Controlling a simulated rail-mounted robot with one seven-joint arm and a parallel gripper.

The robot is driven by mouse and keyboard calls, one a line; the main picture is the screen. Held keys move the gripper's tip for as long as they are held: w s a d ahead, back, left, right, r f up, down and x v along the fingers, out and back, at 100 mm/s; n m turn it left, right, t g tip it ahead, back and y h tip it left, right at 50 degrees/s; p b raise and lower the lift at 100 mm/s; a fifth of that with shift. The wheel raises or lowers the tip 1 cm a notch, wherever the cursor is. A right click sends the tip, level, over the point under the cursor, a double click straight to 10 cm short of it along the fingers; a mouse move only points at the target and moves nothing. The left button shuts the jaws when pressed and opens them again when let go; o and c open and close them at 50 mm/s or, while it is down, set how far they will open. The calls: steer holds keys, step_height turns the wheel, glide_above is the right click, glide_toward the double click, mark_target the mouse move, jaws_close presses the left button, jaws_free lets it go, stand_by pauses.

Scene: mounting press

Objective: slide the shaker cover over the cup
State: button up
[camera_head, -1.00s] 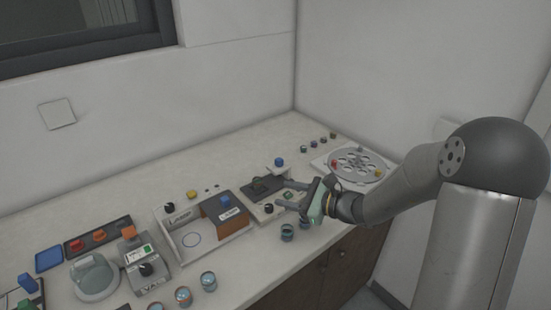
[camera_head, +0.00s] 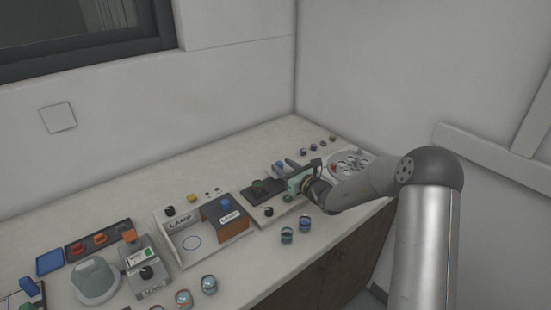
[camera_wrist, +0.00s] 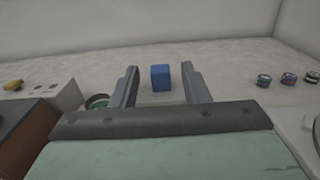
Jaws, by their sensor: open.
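A small greenish cup (camera_head: 258,187) stands upright on a dark plate (camera_head: 249,197) of the device right of the lamp unit. Its rim shows at the left in the wrist view (camera_wrist: 97,101), just outside my left finger. A blue block (camera_wrist: 161,77) stands ahead between my two fingers, apart from both; it may be the handle of the shaker cover, but no cover shape shows clearly. In the head view it is small and partly hidden behind the plate device and fingers. My gripper (camera_wrist: 160,69) is open and empty, low over the counter.
The lamp unit (camera_head: 188,240) with its orange-brown side stands left of the plate. Two glass cups (camera_head: 304,223) stand near the front edge. A round holed disc (camera_head: 350,160) lies right of my wrist. Several small jars (camera_wrist: 287,78) line the back right.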

steer(key=x, duration=0.5)
steer(key=shift+p, duration=0.35)
